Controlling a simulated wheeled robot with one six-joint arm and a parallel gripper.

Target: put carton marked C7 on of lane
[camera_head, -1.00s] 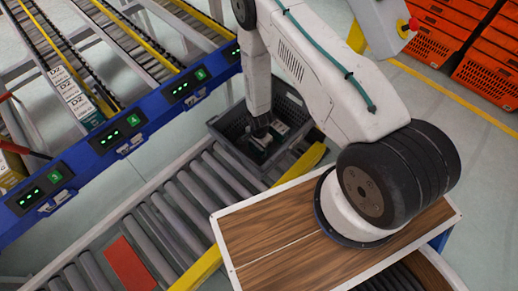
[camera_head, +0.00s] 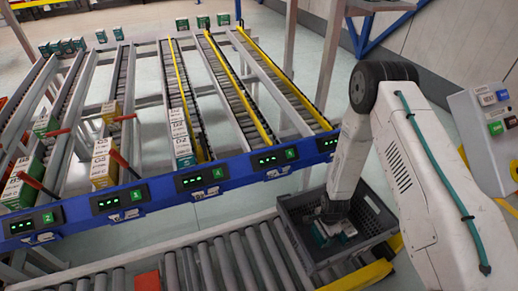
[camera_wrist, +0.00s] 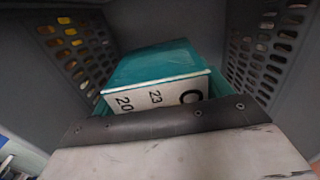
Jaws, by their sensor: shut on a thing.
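A teal and white carton (camera_wrist: 160,62) lies in a dark grey tote (camera_head: 378,210). Its white face shows a "C", cut off at the finger, and the numbers 20 and 23; a 7 cannot be read. More teal shows beside and under it. My gripper (camera_head: 335,212) reaches down into the tote and is shut on a carton; a dark finger (camera_wrist: 170,122) crosses the wrist view and hides the grip. Teal and white cartons (camera_head: 345,229) show at the gripper in the head view. Sloping roller lanes (camera_head: 235,98) stand behind a blue rail.
The blue rail (camera_head: 150,192) carries several green-lit displays. Some left lanes hold cartons, including a stack (camera_head: 181,138) on a middle lane. The lanes right of it look empty. The tote stands on a roller conveyor (camera_head: 225,265). A button box (camera_head: 488,125) stands at the right.

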